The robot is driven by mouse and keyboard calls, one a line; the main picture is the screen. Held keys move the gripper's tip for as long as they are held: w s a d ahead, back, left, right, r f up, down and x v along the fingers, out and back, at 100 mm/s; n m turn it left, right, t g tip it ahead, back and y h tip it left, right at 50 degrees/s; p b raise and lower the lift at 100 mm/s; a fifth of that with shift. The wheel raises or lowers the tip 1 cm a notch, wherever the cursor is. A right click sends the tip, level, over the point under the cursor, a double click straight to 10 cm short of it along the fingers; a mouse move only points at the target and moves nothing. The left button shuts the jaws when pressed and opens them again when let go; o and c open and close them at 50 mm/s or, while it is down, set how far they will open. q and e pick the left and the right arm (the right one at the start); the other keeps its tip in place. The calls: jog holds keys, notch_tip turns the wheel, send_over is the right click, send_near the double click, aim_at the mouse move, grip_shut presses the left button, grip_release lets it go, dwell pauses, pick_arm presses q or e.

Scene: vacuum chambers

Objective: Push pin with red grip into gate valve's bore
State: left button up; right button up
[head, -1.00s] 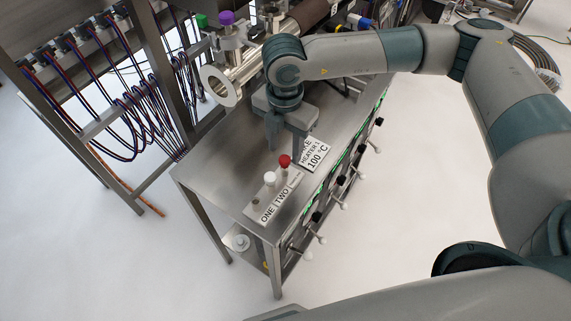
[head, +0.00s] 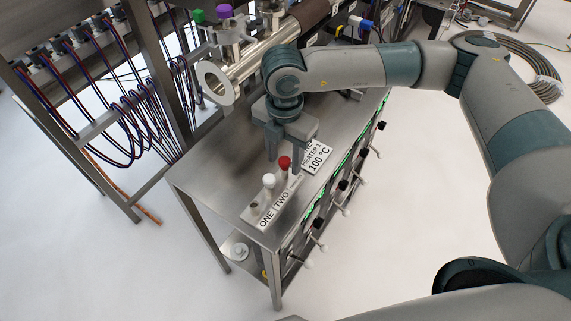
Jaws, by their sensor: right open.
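The pin with the red grip (head: 285,162) stands upright in a small holder on the steel table, beside a white-topped pin (head: 268,181). My right gripper (head: 284,163) points down, open, with one finger on each side of the red grip in this view. I cannot tell whether the fingers touch it. The pin's shaft is hidden. A metal pipe assembly with an open round flange (head: 215,83) lies at the back left, with a purple knob (head: 225,11) and a green knob (head: 196,16) on top. I cannot tell which part is the gate valve. My left gripper is out of view.
The steel table top (head: 212,180) is clear left of the holder. Valve handles (head: 345,185) stick out from the table's right side. Hoses (head: 135,105) hang at left.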

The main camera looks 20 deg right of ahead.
aim_at(285, 160)
jog(key=shift+b, duration=0.85)
dwell(0.8)
grip_shut()
jog(key=shift+r, duration=0.15)
jog(key=shift+r+p, duration=0.9)
jog(key=shift+r, duration=1.95)
